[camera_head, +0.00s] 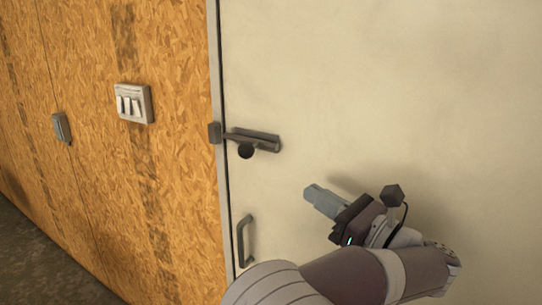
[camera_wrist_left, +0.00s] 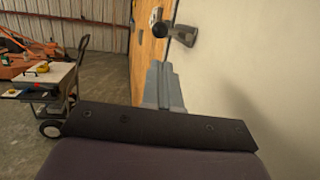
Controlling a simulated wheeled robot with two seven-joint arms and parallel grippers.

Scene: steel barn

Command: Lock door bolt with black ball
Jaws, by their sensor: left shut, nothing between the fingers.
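The door bolt (camera_head: 256,138) is a dark metal bar on the pale door (camera_head: 370,70), near its left edge. Its black ball (camera_head: 246,152) hangs just below the bar. A dark catch (camera_head: 215,132) sits on the frame at the bar's left end, and the bar's tip appears to reach it. My left gripper (camera_head: 312,192) is shut and empty, in front of the door, below and right of the bolt and apart from it. In the left wrist view the gripper (camera_wrist_left: 160,72) points toward the bolt (camera_wrist_left: 182,34) and its ball (camera_wrist_left: 160,29). My right gripper is not in view.
A dark door handle (camera_head: 243,240) is below the bolt. A light switch (camera_head: 133,103) and a small grey box (camera_head: 61,128) are on the wooden wall (camera_head: 180,60). A cart (camera_wrist_left: 45,80) stands far left in the wrist view. The space between gripper and bolt looks clear.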

